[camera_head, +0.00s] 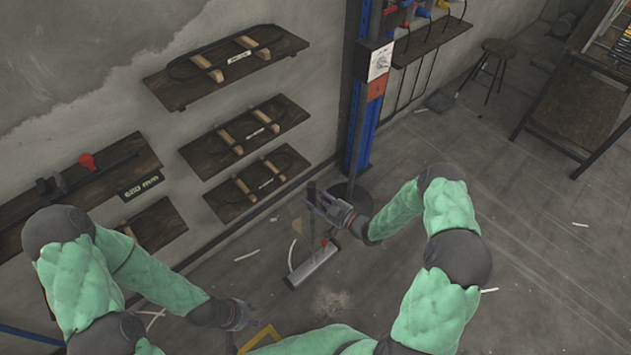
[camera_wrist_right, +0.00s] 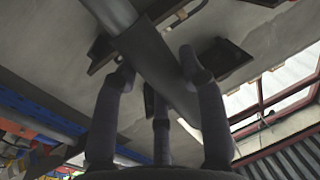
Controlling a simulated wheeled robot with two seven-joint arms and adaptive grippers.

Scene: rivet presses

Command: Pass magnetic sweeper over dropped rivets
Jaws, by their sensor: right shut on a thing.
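The magnetic sweeper has a long silver bar head (camera_head: 313,266) low over or on the floor; I cannot tell which. Its upright handle (camera_head: 311,192) rises from the bar, with a small red part near the head. My right gripper (camera_head: 328,208) is shut on the handle; in the right wrist view its fingers close around the dark grip (camera_wrist_right: 158,65). A pale patch of tiny specks (camera_head: 331,303), perhaps the dropped rivets, lies on the floor just in front of the bar. My left gripper (camera_head: 240,315) hangs low at left, apart from the sweeper, its fingers too small to read.
Wall shelves (camera_head: 247,130) with belts stand at left. A yellow frame (camera_head: 262,340) lies near my left gripper. A stool (camera_head: 490,65) and table stand far right; the floor between is mostly open with pale scraps.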

